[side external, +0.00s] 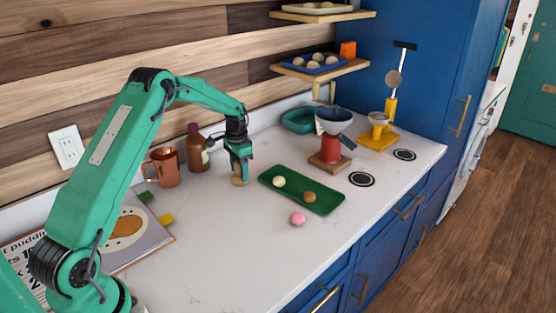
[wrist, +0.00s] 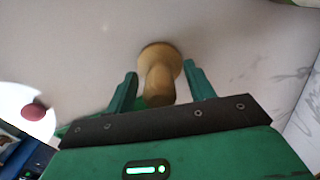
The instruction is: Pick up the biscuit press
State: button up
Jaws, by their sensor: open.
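The biscuit press (wrist: 160,62) is a wooden piece with a round end and a thick handle. In the wrist view it lies between the two green fingers of my gripper (wrist: 160,70), which are apart with a gap on each side. In the side external view the press (side external: 238,181) shows on the white counter, directly below my gripper (side external: 240,172). The fingers partly hide it there. My gripper is open, and no grip on the press shows.
A green tray (side external: 270,193) with two small balls lies to the right, and a pink ball (side external: 297,218) sits in front of it. A brown bottle (side external: 197,155) and copper mug (side external: 165,170) stand left. A red-based device (side external: 331,147) stands beyond the tray.

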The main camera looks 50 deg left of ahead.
dwell(0.4)
jog(key=c, duration=1.1)
jog(key=shift+r, duration=0.1)
jog(key=shift+r, duration=0.55)
jog(key=r, duration=0.3)
jog(key=shift+d+r, duration=0.15)
jog(key=shift+d, duration=0.05)
jog(key=s+d+r, duration=0.1)
jog(key=d+r, duration=0.5)
jog(key=d, duration=0.5)
jog(key=shift+s+r, duration=0.2)
jog(key=shift+s, duration=0.1)
jog(key=shift+d, duration=0.1)
